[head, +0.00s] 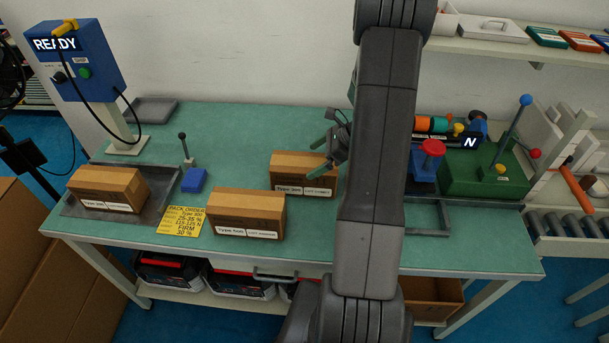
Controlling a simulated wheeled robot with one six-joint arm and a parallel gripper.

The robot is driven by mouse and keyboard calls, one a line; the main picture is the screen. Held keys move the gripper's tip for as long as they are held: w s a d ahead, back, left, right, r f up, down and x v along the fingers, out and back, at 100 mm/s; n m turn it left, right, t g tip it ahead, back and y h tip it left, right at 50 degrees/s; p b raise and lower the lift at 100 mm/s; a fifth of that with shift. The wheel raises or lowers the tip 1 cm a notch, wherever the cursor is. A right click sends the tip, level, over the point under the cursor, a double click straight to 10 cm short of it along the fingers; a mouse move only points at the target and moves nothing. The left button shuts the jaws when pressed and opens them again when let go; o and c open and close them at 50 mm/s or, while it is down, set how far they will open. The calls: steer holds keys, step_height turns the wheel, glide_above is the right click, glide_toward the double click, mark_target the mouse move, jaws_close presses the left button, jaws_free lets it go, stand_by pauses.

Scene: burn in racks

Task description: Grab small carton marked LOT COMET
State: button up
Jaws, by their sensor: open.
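Three small brown cartons with white labels are on the green bench. One carton (292,163) is at the back middle, one (232,205) is nearer the front, and one (107,182) sits in a grey tray at left.
A grey tray (66,208) holds the left carton. A yellow note (183,221) and blue lever switch (194,181) lie between cartons. A blue READY box (82,62) stands at left, a green lever fixture (478,173) at right. The bench's back middle is clear.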

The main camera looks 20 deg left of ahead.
mark_target(306, 161)
steer(key=shift+w+a, duration=0.15)
steer(key=shift+w, duration=0.2)
steer(key=shift+s+a, duration=0.1)
steer(key=shift+s, duration=0.05)
steer(key=x, duration=0.2)
steer(key=p+x, duration=0.1)
steer(key=x, duration=0.2)
steer(key=shift+w+p, duration=0.2)
steer(key=shift+p, duration=0.1)
steer(key=c, duration=1.5)
